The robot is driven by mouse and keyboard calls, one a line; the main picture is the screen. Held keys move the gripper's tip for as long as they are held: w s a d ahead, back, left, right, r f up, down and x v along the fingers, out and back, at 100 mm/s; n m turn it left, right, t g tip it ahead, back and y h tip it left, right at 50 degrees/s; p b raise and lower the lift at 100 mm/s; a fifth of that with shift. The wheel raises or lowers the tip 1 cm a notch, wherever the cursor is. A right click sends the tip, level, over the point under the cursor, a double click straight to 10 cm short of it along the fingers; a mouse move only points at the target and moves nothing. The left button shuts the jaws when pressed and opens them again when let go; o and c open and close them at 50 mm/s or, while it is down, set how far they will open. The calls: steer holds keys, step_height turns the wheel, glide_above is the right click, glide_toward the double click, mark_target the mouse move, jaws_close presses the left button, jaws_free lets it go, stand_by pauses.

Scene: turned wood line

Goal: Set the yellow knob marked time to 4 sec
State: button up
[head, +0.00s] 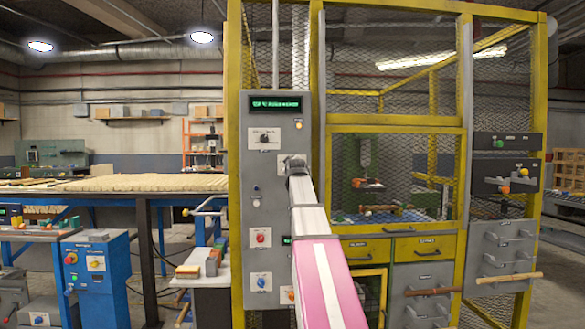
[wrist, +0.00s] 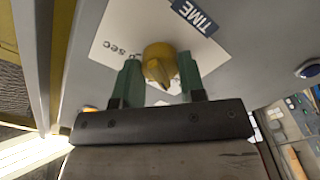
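The yellow knob (wrist: 159,64) sits on a white label plate (wrist: 118,32) with a dark "TIME" tag (wrist: 194,17). Part of a printed "sec" mark shows to its left in the wrist view; the other marks are hidden or cropped. My gripper (wrist: 160,72) has one green finger on each side of the knob, with no clear gap, so it looks shut on it. The knob's pointed end faces down and slightly right in the wrist view. In the head view my gripper (head: 296,164) is at the grey control panel (head: 252,190), and my arm hides the yellow knob.
The panel also carries a green-lit display (head: 275,104), a black knob (head: 264,138), a red knob (head: 261,238), a blue knob (head: 261,282) and an orange knob (head: 290,295). A yellow mesh cage (head: 395,121) stands to the right. A blue button (wrist: 308,70) is right of the plate.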

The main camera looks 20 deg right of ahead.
steer(key=shift+m, duration=0.4)
steer(key=m, duration=1.1)
stand_by(0.5)
steer(key=o, duration=0.9)
steer(key=shift+s, duration=0.15)
steer(key=v, duration=1)
steer(key=shift+s, duration=0.3)
